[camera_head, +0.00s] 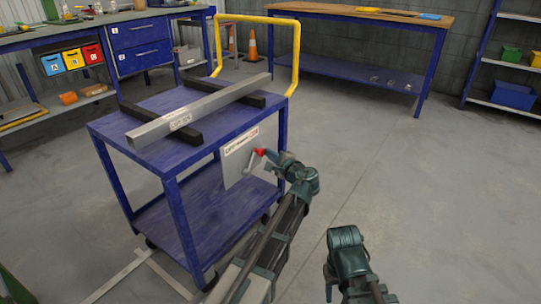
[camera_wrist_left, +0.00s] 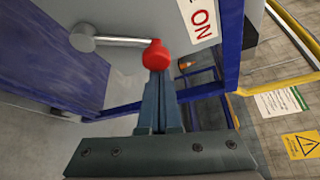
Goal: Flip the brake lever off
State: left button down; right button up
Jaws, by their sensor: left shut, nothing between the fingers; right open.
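The brake lever (camera_wrist_left: 120,41) is a metal rod with a round grey pivot and a red knob (camera_wrist_left: 156,55). It sits on a grey panel (camera_wrist_left: 130,15) with a white label reading "ON" (camera_wrist_left: 200,16) beside the knob. In the head view the red knob (camera_head: 260,152) is on the panel at the cart's side. My left gripper (camera_head: 271,158) is at the knob, its fingers shut and empty. In the left wrist view the left fingertips (camera_wrist_left: 160,76) are right at the knob; I cannot tell whether they touch. My right arm is at the lower right; its fingers do not show.
The blue cart (camera_head: 150,155) carries a long metal bar (camera_head: 205,108) on two dark supports and has a yellow handle (camera_head: 296,55). Workbenches (camera_head: 435,22) stand behind. An orange cone (camera_head: 252,47) stands behind the cart. The floor on the right is clear.

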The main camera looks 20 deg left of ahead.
aim_at(263, 155)
pick_arm(q)
jog(key=shift+s+a+r, duration=0.1)
jog(key=shift+s+r, duration=0.05)
jog(key=shift+s, duration=0.05)
jog(key=shift+s+a+r+n+t+y+b, duration=0.1)
jog(key=shift+s+r+n+t+y+b, duration=0.15)
jog(key=shift+s+n, duration=0.2)
jog(key=shift+s+a+r+n+t+y+b, duration=0.1)
jog(key=shift+s+n+t+b, duration=0.2)
jog(key=shift+n, duration=0.25)
jog(key=shift+s+a+r+n+t+y+b, duration=0.15)
jog(key=shift+s+a+r+n+t+b, duration=0.1)
jog(key=shift+s+n+b, duration=0.25)
jog(key=shift+s+a+r+n+t+y+b, duration=0.1)
jog(key=shift+s+n+t+b, duration=0.1)
jog(key=shift+s+n+b, duration=0.3)
jog(key=shift+n, duration=0.4)
jog(key=shift+s+a+f, duration=0.1)
jog(key=shift+s+a, duration=0.25)
jog(key=shift+s, duration=0.6)
jog(key=shift+s+a+r, duration=0.1)
jog(key=shift+s+a, duration=0.25)
jog(key=shift+s, duration=0.55)
jog(key=shift+s+a+f, duration=0.1)
jog(key=shift+s+a, duration=0.25)
jog(key=shift+s, duration=0.7)
